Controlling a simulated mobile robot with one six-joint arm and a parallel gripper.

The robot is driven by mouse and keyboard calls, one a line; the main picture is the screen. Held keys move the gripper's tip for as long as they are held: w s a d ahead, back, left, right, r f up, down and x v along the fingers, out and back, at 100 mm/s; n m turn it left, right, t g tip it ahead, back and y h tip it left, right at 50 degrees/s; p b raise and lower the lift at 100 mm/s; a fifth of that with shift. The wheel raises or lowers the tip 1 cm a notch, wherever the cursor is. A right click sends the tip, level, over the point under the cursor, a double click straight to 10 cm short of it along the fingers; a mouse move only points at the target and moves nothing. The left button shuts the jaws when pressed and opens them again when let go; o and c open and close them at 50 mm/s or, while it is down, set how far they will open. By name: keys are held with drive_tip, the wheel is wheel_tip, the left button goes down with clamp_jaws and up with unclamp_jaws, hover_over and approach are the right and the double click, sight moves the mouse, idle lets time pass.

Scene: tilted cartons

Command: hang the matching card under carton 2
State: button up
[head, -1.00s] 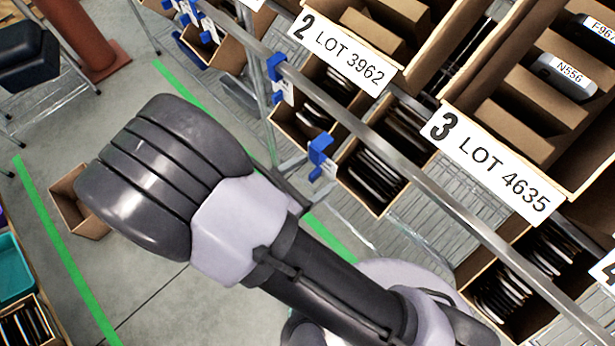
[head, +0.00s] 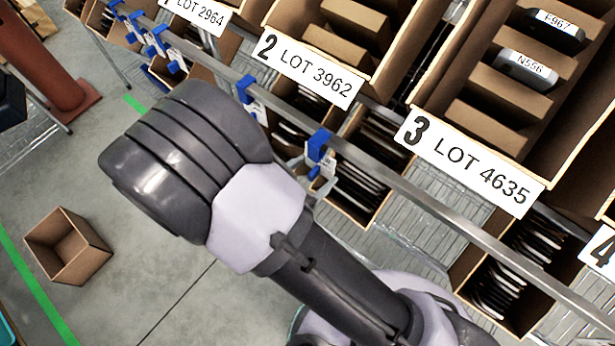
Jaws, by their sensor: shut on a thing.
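Carton 2 (head: 395,45) is an open, tilted brown box at the top middle, with the white label "2 LOT 3962" (head: 306,70) on its front edge. My gripper (head: 311,172) is mostly hidden behind my dark arm; only its pale finger parts show. It is shut on a small white card (head: 327,164) with a blue clip (head: 318,145) on top. The clip overlaps the metal rail (head: 395,187) in the picture, right of and below label 2. I cannot tell whether it touches the rail. The card's print is too small to read.
Other blue clips with cards hang along the rail, one (head: 246,90) just below label 2. Carton 3's label (head: 470,160) is to the right. Lower bins hold dark flat items (head: 515,265). An empty brown box (head: 68,245) stands on the floor at left.

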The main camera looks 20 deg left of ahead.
drive_tip(key=shift+w+d, duration=0.35)
drive_tip(key=shift+w, duration=0.4)
drive_tip(key=shift+w+d, duration=0.3)
drive_tip(key=shift+w, duration=0.45)
drive_tip(key=shift+f+b, duration=0.85)
drive_tip(key=shift+b, duration=0.05)
drive_tip(key=o, duration=1.8)
drive_tip(key=shift+c, duration=0.2)
